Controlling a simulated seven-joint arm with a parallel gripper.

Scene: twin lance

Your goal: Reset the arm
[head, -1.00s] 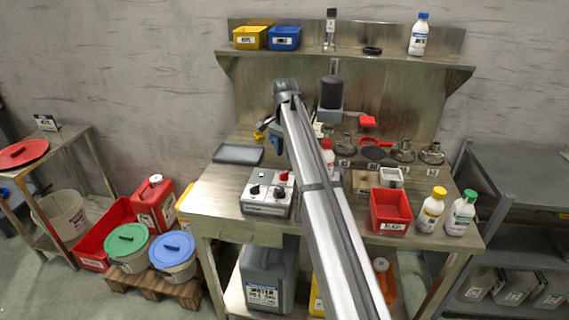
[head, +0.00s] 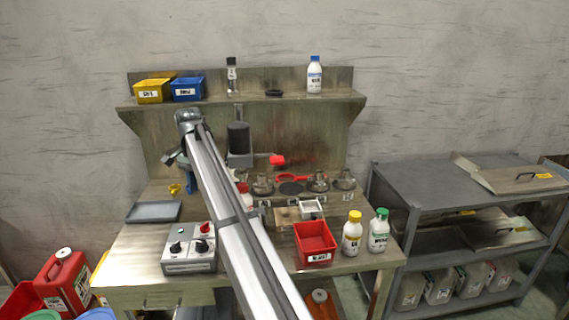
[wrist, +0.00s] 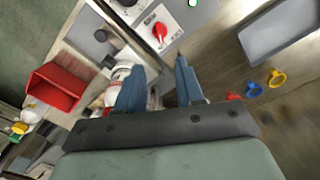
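My arm (head: 235,220) reaches from the bottom of the head view up over the workbench (head: 140,250). In the head view my gripper is mostly hidden at the far end of the arm. In the wrist view my gripper (wrist: 158,85) shows two blue-grey fingers set apart, with no object held between them. Beyond the fingers lie the bench top, a control box (wrist: 175,20) with a red knob, and a red bin (wrist: 55,88).
The control box (head: 189,255), grey tray (head: 153,212), red bin (head: 315,243), yellow-capped bottle (head: 352,232) and green-capped bottle (head: 379,230) stand on the bench. A shelf (head: 205,103) holds small bins and bottles. A grey rack (head: 450,190) stands at right.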

